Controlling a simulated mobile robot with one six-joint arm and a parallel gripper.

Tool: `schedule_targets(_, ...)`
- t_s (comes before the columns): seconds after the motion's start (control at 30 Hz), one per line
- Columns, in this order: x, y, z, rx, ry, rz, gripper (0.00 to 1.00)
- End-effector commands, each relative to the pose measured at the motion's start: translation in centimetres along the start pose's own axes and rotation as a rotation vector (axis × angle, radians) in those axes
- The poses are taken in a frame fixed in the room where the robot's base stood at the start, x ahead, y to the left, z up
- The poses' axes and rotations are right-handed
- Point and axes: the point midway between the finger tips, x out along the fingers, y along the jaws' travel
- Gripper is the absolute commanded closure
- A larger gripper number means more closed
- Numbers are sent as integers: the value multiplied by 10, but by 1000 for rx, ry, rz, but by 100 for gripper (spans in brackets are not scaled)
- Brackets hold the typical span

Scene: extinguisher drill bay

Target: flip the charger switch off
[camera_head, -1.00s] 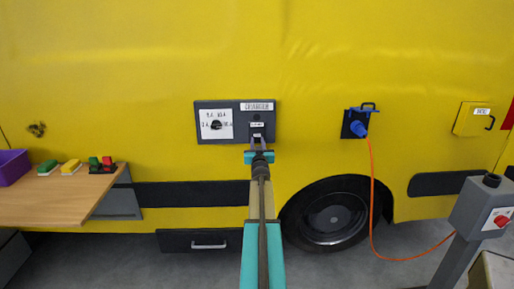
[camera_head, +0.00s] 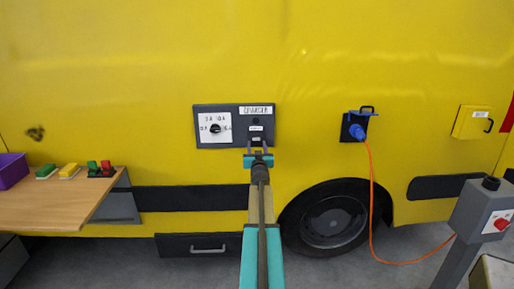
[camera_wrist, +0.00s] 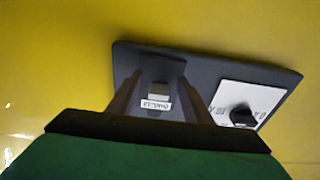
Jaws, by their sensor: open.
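The dark charger panel (camera_head: 234,134) is set in the yellow vehicle side, under a "CHARGER" label (camera_head: 256,111). Its right part carries a small switch with a white label (camera_head: 256,128); in the wrist view the light grey switch (camera_wrist: 158,88) sits beside that label (camera_wrist: 155,103). A white dial plate with a black knob (camera_head: 215,129) is on the panel's left part. My gripper (camera_head: 257,145) is at the panel's lower right edge. In the wrist view my gripper (camera_wrist: 159,92) is open, its two fingers on either side of the switch. Contact cannot be told.
A blue plug (camera_head: 357,131) with an orange cable hangs at the right. A grey post box with a red knob (camera_head: 484,208) stands at lower right. A wooden shelf (camera_head: 55,205) with coloured blocks is at left. The vehicle wheel (camera_head: 333,222) is below.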

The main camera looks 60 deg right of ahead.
Motion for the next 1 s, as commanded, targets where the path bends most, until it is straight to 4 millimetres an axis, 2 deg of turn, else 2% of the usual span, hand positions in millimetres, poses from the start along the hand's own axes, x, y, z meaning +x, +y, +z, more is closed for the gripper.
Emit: schedule_targets(1.0,-86,1,0,-1,0,0,55)
